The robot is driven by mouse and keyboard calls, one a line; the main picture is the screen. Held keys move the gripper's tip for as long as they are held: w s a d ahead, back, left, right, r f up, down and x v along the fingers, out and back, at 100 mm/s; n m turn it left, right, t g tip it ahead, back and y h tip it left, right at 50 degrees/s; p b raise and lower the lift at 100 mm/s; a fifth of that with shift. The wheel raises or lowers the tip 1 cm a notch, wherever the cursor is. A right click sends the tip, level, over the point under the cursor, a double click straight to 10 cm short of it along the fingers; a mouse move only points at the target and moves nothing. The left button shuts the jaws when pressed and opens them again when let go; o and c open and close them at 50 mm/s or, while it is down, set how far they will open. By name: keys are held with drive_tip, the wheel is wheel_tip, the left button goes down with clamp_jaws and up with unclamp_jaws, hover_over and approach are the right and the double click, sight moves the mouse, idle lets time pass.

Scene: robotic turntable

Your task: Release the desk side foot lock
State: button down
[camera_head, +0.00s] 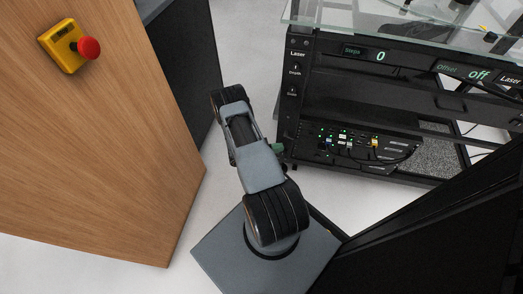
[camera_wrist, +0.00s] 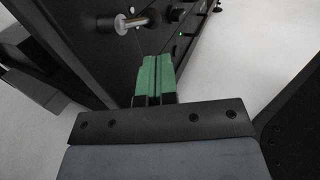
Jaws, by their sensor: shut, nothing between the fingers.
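My gripper (camera_wrist: 156,62) has green fingers, shut together and empty, at the middle of the wrist view. In the head view only a bit of its green (camera_head: 278,147) shows beside my arm, near the left post of the black rack. In the wrist view a silver round-ended pin (camera_wrist: 122,24) sticks out of a dark panel, beyond and to the left of the fingertips. The fingers look apart from it. I cannot tell for sure whether this pin is the desk side foot lock. No foot lock can be made out in the head view.
A wooden panel (camera_head: 110,150) with a red stop button (camera_head: 89,47) on a yellow box stands at left. The black rack (camera_head: 400,95) with "Laser" labels, displays, cables and a glass top (camera_head: 340,14) stands at right. Pale floor (camera_head: 375,205) shows in front of the rack.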

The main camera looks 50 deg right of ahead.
drive_tip(key=v, duration=0.9)
drive_tip(key=shift+f+p, duration=0.3)
drive_tip(key=shift+p, duration=0.15)
drive_tip(key=w+a+r+m+t+y+p, duration=0.15)
drive_tip(key=r+p, duration=0.35)
drive_tip(key=r, duration=0.6)
drive_tip(key=w+a+r+m+y+p, duration=0.1)
drive_tip(key=a+r+m+y+p, duration=0.3)
drive_tip(key=r, duration=0.7)
drive_tip(key=w+a+r+m+t+y+p, duration=0.1)
drive_tip(key=w+r+y+p, duration=0.1)
drive_tip(key=r+p, duration=0.65)
drive_tip(key=s+a+r+m+t+y+p, duration=0.1)
drive_tip(key=a+r+p, duration=0.4)
drive_tip(key=r, duration=0.8)
drive_tip(key=s+a+r+m+t+y+p, duration=0.2)
drive_tip(key=s+a+r+t+y+p, duration=0.2)
drive_tip(key=r, duration=0.9)
drive_tip(key=s+a+r+m+t+y+p, duration=0.1)
drive_tip(key=a+r+t+p, duration=0.5)
drive_tip(key=r, duration=0.7)
drive_tip(key=shift+s+a+m+y+p, duration=0.35)
drive_tip(key=shift+s+a+y+p, duration=0.15)
drive_tip(key=shift+s+y, duration=0.3)
drive_tip(key=shift+d, duration=0.15)
